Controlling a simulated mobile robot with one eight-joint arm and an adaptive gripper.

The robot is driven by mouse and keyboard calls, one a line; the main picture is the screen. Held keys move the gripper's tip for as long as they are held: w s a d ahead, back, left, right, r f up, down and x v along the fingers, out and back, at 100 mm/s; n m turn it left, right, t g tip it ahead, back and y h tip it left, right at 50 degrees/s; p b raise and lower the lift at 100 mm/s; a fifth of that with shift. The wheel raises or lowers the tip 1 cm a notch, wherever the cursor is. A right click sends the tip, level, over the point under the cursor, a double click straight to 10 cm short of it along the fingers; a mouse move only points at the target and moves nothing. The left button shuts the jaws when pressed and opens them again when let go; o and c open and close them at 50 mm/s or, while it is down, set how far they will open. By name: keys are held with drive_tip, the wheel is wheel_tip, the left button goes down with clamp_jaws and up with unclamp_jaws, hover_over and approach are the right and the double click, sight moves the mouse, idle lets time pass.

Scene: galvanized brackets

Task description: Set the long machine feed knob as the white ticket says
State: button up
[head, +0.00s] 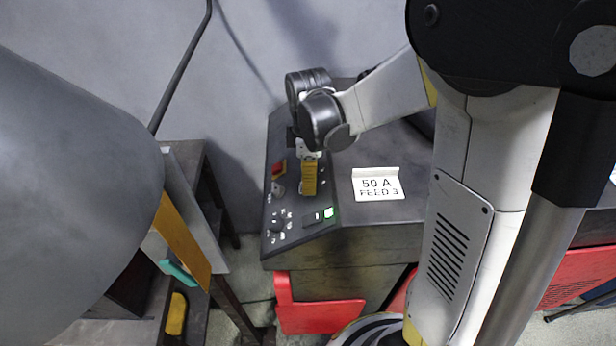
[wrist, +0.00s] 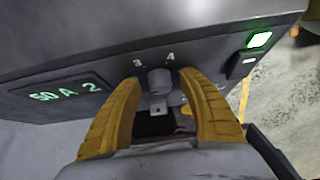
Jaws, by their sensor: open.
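The white ticket (head: 378,186) stands on the machine top in the head view and reads "50 A FEED 3". A small grey knob (wrist: 159,81) sits on the dark panel in the wrist view, with marks 3 and 4 beside it. My gripper (wrist: 160,77) is open, its yellow fingers on either side of this knob with gaps visible. In the head view my gripper (head: 309,178) is over the sloped control panel (head: 310,226) and hides part of it. The green display (wrist: 66,92) reads "50 A 2". The knob's pointer is not clear.
Another dial (head: 280,222) with marks around it is at the panel's lower left. A lit green button (head: 328,213) is at the lower right, and a red switch (head: 278,168) is farther up. A grey bench (head: 190,180) stands left, across a gap.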

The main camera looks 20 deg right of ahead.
drive_tip(key=shift+c, duration=0.2)
clamp_jaws()
drive_tip(key=shift+m, duration=0.3)
drive_tip(key=m+t, duration=0.1)
drive_tip(key=m+t+h+b, duration=0.1)
drive_tip(key=m, duration=0.1)
drive_tip(key=shift+s+a+m+t+h, duration=0.1)
drive_tip(key=shift+s+m+t+h, duration=0.05)
drive_tip(key=shift+m+t+h, duration=0.2)
drive_tip(key=shift+f+m+t+h+b, duration=0.15)
drive_tip(key=shift+m+t+h+b, duration=0.5)
drive_tip(key=shift+m+t+b, duration=0.45)
drive_tip(key=shift+m+h+b, duration=0.65)
drive_tip(key=shift+m+h, duration=0.15)
drive_tip(key=shift+m, duration=0.65)
drive_tip(key=shift+t, duration=0.25)
